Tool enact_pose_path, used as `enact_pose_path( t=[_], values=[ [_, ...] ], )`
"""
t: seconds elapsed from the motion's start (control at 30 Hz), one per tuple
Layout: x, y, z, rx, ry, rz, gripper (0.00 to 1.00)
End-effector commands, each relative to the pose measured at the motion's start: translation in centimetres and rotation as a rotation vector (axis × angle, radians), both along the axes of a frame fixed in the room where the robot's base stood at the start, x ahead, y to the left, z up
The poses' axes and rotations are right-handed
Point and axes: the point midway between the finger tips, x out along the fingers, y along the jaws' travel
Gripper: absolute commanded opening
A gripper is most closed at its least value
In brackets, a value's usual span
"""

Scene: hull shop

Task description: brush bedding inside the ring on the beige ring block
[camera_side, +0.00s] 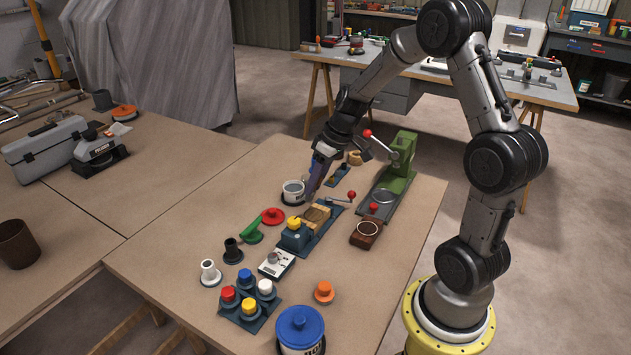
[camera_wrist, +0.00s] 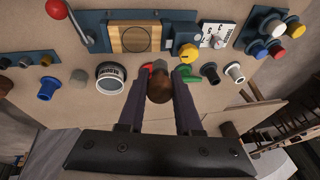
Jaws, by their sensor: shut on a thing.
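The beige ring block (camera_side: 322,208) sits on a blue base with a red-knobbed lever. In the wrist view the beige ring block (camera_wrist: 166,38) shows a thin dark ring on its face. My gripper (camera_side: 311,192) is low over the table, just right of the white pot (camera_side: 293,188) and behind the block. In the wrist view my gripper (camera_wrist: 161,73) is shut on a brown, round-ended thing (camera_wrist: 160,88), seemingly the brush's handle end. Its bristles are hidden. The pot (camera_wrist: 110,76) has a dark label and stands left of the fingers.
A red knob piece (camera_side: 272,215), green handle (camera_side: 250,231) and black piece (camera_side: 232,251) stand in a row near the block. A green press (camera_side: 401,165) and a brown ring block (camera_side: 366,231) stand to the right. A blue-lidded tub (camera_side: 300,328) is at the front.

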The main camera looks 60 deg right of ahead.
Motion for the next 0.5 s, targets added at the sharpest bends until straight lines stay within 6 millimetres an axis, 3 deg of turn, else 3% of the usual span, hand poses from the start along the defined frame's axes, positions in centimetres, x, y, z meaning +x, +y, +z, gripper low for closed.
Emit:
enact_pose_path(
  t=[0.5],
  values=[
    [-0.1, 0.1, -4.7, 0.003, 0.004, -0.001, 0.00]
  ],
)
